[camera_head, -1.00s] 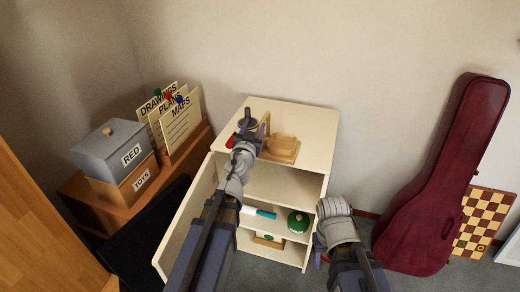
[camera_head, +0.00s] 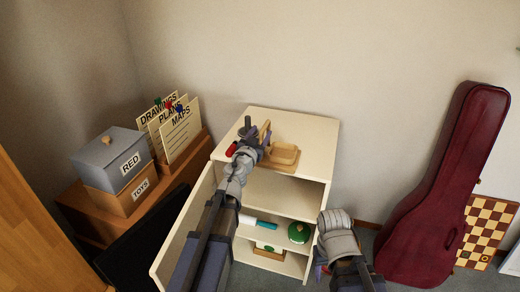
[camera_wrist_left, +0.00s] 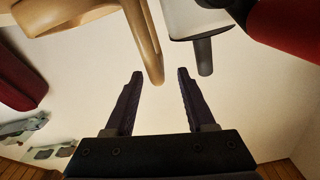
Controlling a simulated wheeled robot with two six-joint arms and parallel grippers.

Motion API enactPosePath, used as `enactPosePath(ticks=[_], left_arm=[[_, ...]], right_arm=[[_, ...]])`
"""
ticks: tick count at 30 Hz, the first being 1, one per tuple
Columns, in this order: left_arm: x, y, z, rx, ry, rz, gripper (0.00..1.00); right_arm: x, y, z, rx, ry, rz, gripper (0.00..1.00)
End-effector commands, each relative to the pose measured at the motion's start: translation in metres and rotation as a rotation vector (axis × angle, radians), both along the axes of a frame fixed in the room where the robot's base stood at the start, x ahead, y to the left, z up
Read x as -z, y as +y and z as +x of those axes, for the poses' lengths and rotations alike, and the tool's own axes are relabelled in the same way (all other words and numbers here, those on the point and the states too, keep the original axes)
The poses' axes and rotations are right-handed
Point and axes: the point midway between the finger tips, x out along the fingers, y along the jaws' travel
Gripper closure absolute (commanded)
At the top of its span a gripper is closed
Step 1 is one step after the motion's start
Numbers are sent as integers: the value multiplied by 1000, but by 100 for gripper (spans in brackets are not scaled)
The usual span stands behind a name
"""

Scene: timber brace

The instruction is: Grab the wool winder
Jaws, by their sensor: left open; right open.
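Several small things stand close together on the cabinet top: a light wooden piece with a tray-like part (camera_head: 284,153) and an upright arm, a dark grey upright part (camera_head: 247,123), and a red part (camera_head: 232,148). I cannot tell which of these make up the wool winder. My left gripper (camera_wrist_left: 160,75) is open and empty. In the left wrist view the wooden arm (camera_wrist_left: 146,45) is just beyond its left finger, and a grey peg (camera_wrist_left: 204,55) is beyond its right finger. My right gripper (camera_head: 322,268) is low beside the cabinet's right side, its fingers mostly hidden.
The white cabinet (camera_head: 315,130) has its door open to the left. A green round thing (camera_head: 299,232) is on a shelf. A red instrument case (camera_head: 440,190) and a chessboard (camera_head: 486,230) lean at right. A grey box (camera_head: 110,160) stands at left.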

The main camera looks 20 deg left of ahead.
Motion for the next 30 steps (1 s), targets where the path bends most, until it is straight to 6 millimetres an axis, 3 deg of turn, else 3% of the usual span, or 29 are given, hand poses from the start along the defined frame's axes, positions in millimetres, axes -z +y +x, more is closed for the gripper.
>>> enactPosePath(ticks=[8,16,30], left_arm=[[1,-3,42,0,0,0,45],[1,-4,44,0,0,0,45],[1,-3,44,-1,0,0,98]], right_arm=[[1,0,0,0,0,0,50],[1,0,0,0,0,0,50],[1,0,0,0,0,0,50]])
